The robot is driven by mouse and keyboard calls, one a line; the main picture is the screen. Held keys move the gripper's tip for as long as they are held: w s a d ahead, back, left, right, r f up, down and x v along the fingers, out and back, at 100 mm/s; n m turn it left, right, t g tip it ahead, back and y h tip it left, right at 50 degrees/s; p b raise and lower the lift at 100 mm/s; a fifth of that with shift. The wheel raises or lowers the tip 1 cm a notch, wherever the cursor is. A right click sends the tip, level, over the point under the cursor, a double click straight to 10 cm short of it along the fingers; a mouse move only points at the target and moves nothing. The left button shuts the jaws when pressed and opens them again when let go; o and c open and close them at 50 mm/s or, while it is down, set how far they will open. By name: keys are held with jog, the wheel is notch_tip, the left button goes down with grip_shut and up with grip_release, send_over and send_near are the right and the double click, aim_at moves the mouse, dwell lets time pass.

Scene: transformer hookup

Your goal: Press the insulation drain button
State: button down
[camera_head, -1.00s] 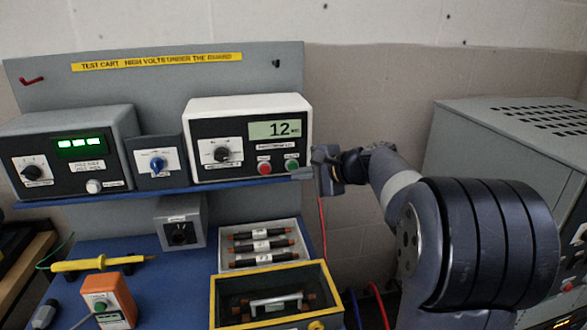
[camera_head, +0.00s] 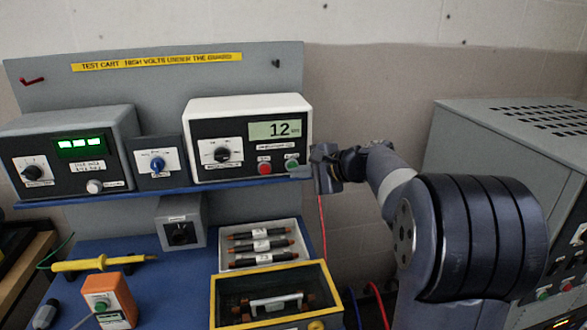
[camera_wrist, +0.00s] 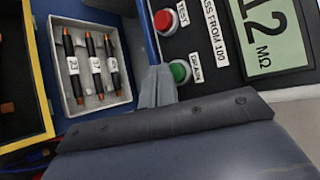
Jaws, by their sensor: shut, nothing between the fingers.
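The insulation tester (camera_head: 250,105) is a white box with a black face on the blue shelf. Its display reads 12 MΩ. The green button labelled DRAIN (camera_wrist: 180,72) is at its lower right; it also shows in the head view (camera_head: 292,164). The red TEST button (camera_head: 264,168) is beside it on the left, and shows in the wrist view (camera_wrist: 166,22). My gripper (camera_wrist: 158,80) is shut and empty, its tips right beside the green button. In the head view my gripper (camera_head: 303,171) is at the tester's lower right corner. I cannot tell whether the tips touch the button.
A grey meter box (camera_head: 66,150) and a small box with a blue knob (camera_head: 155,163) share the shelf. Below are a tray of fuses (camera_head: 260,262), a yellow-rimmed box (camera_head: 326,279) and an orange box (camera_head: 110,300). A grey cabinet (camera_head: 510,145) stands right.

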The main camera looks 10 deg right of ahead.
jog(key=shift+w, duration=0.4)
dwell(0.3)
jog(key=shift+s, duration=0.1)
jog(key=shift+s+b, duration=0.3)
jog(key=shift+s, duration=0.5)
jog(key=shift+s, duration=0.1)
jog(key=s+b, duration=0.2)
jog(key=s, duration=0.3)
jog(key=shift+s, duration=0.4)
jog(key=shift+w, duration=0.1)
